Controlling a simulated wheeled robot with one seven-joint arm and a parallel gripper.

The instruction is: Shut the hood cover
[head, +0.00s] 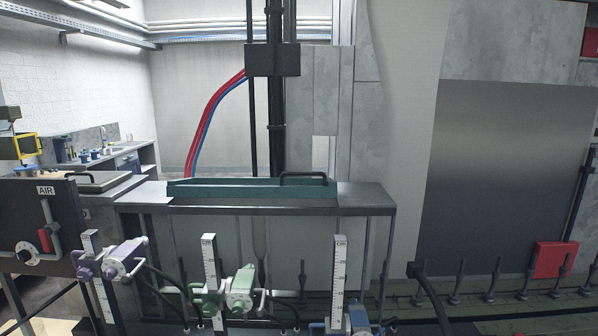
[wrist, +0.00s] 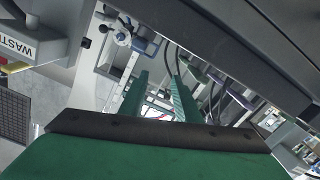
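A low teal cover-like piece (head: 225,190) with a dark bar handle (head: 304,176) lies on a dark grey bench top (head: 365,200) in the middle of the head view. I take it for the hood cover, but cannot tell for sure. It looks low and nearly flat; whether it is fully shut cannot be told. My gripper (wrist: 160,88) shows in the wrist view as two green fingers, standing apart with nothing clearly between them. Valves and hoses show beyond the fingertips. The cover is not clearly seen in the wrist view, and the gripper is out of the head view.
Below the bench front stand white scaled posts (head: 340,265) with green (head: 241,288) and purple (head: 124,260) valves and black hoses. A black AIR panel (head: 45,220) is at left. A dark surface (wrist: 285,45) runs close along the wrist view's upper right.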

